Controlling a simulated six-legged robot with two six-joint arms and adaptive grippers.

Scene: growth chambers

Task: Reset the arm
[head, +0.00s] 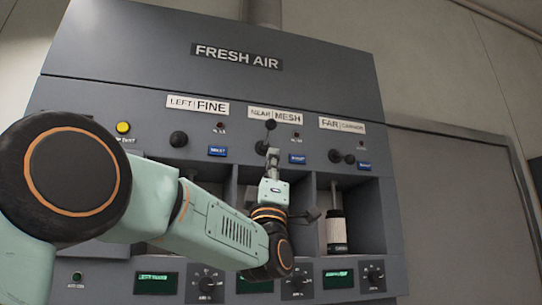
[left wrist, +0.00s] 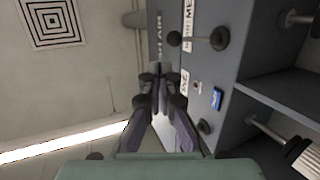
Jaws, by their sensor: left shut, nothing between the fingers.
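My left arm comes in from the left in the head view and reaches to the middle of the grey FRESH AIR panel (head: 310,85). My left gripper (head: 273,157) is shut and empty, just below the NEAR MESH label (head: 275,116). It appears in front of the middle bay, close to a black knob (head: 270,125); whether it touches anything I cannot tell. In the left wrist view the shut fingers (left wrist: 160,90) point along the panel face. My right gripper is not in view.
Black knobs (head: 178,139) and blue buttons (head: 217,151) stand out from the panel. A dark and white canister (head: 336,232) is in the right bay. Dials (head: 373,276) and green displays (head: 155,283) line the bottom. The wall (head: 455,190) to the right looks clear.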

